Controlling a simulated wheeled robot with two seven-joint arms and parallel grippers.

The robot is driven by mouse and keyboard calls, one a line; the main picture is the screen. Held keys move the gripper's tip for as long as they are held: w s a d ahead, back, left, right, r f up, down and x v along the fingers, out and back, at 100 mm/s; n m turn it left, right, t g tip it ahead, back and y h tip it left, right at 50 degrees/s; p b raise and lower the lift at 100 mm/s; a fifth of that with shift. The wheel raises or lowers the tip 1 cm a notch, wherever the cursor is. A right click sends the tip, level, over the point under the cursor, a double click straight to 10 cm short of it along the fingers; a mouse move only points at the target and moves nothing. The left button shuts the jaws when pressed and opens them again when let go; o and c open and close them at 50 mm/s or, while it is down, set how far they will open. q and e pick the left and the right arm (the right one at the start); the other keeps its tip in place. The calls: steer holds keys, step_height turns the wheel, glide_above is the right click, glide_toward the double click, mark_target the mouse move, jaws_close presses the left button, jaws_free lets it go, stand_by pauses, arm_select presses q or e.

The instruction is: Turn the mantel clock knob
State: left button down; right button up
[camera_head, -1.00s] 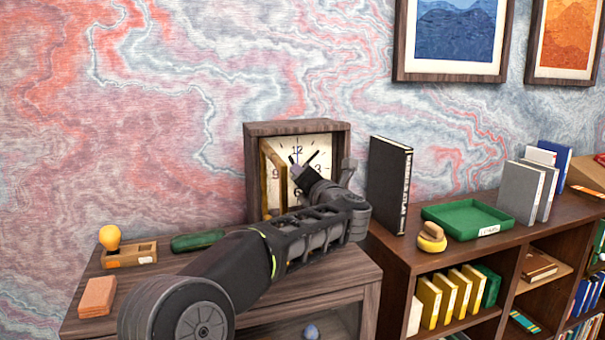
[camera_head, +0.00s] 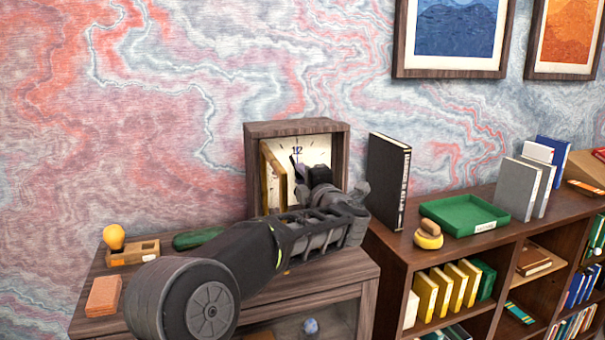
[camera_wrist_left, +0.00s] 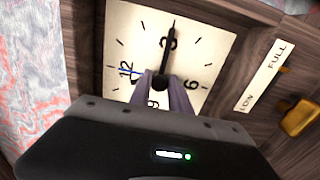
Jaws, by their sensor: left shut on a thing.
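The mantel clock (camera_head: 297,127) is a dark wooden case with a cream face, standing on the dresser top. A gold-edged panel (camera_head: 274,178) stands at the left of its face. My left gripper (camera_head: 299,172) is at the front of the clock face, its arm covering the lower part. In the left wrist view, its two fingers (camera_wrist_left: 161,90) are shut on a small dark knob (camera_wrist_left: 160,82) at the centre of the face (camera_wrist_left: 205,48). A black hand points at the 3 and a blue hand towards the 12. My right gripper is not in view.
A brass knob (camera_wrist_left: 298,117) sits beside a FULL/LOW label (camera_wrist_left: 264,75) on the wood near the face. A black book (camera_head: 388,182) stands right of the clock. A green tray (camera_head: 465,232) and yellow object (camera_head: 428,240) are farther right. A wooden block with a yellow ball (camera_head: 114,237) is left.

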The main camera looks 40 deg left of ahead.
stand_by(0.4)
arm_select(q)
steer(key=c, duration=1.3)
jaws_free()
steer(key=shift+o, duration=0.2)
steer(key=b+v, duration=0.2)
steer(key=v, duration=0.5)
steer(key=shift+s+d+b, duration=0.2)
steer(key=shift+d+b, duration=0.15)
steer(key=shift+d, duration=0.05)
